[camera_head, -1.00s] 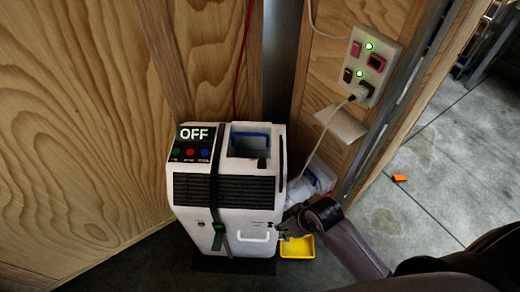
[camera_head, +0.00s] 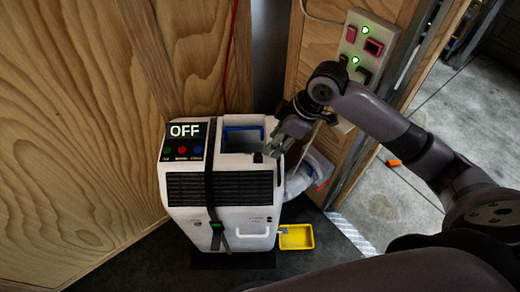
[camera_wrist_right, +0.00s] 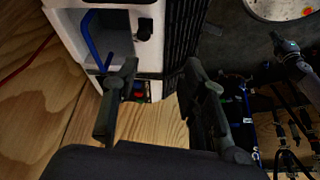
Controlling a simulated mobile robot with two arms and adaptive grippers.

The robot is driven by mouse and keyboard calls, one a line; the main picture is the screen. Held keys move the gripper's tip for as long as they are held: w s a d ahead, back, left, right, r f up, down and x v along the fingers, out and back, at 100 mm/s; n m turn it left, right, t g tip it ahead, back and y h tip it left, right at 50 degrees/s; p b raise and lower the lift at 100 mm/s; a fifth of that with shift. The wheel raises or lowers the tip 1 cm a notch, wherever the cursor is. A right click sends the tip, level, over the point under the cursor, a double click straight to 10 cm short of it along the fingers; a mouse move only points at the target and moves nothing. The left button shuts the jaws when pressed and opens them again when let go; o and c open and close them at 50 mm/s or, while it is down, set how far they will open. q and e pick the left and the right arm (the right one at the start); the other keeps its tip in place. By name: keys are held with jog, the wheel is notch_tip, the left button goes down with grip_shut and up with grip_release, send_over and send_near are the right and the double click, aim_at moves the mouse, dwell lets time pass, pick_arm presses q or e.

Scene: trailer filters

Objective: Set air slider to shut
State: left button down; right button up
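The white air unit (camera_head: 222,190) stands upright on the dark floor against the wooden wall. Its panel (camera_head: 186,140) reads OFF. A blue-edged recess (camera_head: 242,137) is in its top. A small black knob (camera_wrist_right: 145,29) shows beside the recess in the right wrist view; I cannot tell for sure whether it is the air slider. My right gripper (camera_head: 276,146) is over the unit's top right edge and hides part of it. In the right wrist view its two fingers (camera_wrist_right: 160,88) are apart, with nothing between them. My left gripper is not recognisable in either view.
A yellow tray (camera_head: 297,236) lies on the floor right of the unit. A white bottle-like object (camera_head: 312,173) is behind it. My right arm passes in front of the wall switch plate (camera_head: 366,45). An orange piece (camera_head: 394,163) lies on open floor at right.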

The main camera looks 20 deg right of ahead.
send_near(258, 154)
jog(key=shift+n+g, duration=0.3)
jog(key=shift+n, duration=0.1)
jog(key=x, duration=0.8)
jog(key=shift+w, duration=0.1)
jog(key=shift+c, duration=0.4)
grip_shut()
dwell(0.5)
